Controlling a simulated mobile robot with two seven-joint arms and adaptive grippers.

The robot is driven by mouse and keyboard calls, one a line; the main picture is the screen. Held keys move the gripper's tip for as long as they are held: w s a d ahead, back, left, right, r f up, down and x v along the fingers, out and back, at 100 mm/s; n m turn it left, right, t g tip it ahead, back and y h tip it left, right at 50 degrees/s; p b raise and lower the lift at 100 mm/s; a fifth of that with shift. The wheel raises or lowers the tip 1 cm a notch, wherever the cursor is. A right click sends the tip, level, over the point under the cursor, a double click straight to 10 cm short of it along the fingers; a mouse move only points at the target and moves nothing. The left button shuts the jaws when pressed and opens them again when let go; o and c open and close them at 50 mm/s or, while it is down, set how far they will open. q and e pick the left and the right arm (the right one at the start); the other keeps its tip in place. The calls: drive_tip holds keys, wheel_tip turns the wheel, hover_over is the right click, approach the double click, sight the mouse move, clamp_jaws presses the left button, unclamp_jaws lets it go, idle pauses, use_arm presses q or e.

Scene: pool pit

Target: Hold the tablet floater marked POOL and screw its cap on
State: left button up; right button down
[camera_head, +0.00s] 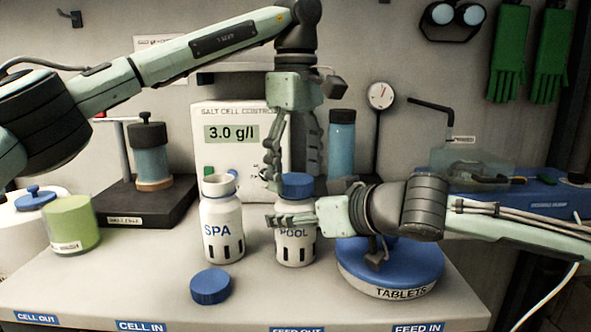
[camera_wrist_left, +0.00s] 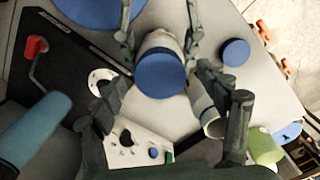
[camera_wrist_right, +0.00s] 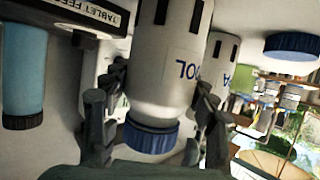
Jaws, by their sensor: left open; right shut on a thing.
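The POOL floater (camera_head: 296,248), a white bottle with dark slots, stands upright on the bench. My right gripper (camera_head: 290,219) is shut around its upper body; the right wrist view shows a finger on each side of the floater (camera_wrist_right: 165,75). A blue ribbed cap (camera_head: 297,184) sits on its top, and it also shows in the right wrist view (camera_wrist_right: 151,136). Whether it is threaded cannot be told. My left gripper (camera_head: 291,172) points down from above, open, its fingers either side of the cap (camera_wrist_left: 160,74), with no clear contact.
The uncapped SPA floater (camera_head: 222,230) stands close left of POOL. A loose blue cap (camera_head: 210,286) lies in front of it. A blue-lidded TABLETS tub (camera_head: 390,289) stands right, under my right arm. The salt cell controller (camera_head: 238,145) is behind. The front centre bench is clear.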

sight(306, 189)
use_arm(q)
drive_tip(key=shift+r, duration=0.1)
wheel_tip(306, 189, up, 12)
idle(0.5)
use_arm(e)
drive_tip(key=shift+r, duration=0.1)
drive_tip(key=shift+r, duration=1.95)
drive_tip(key=shift+f, duration=2)
use_arm(q)
drive_tip(key=shift+f, duration=0.2)
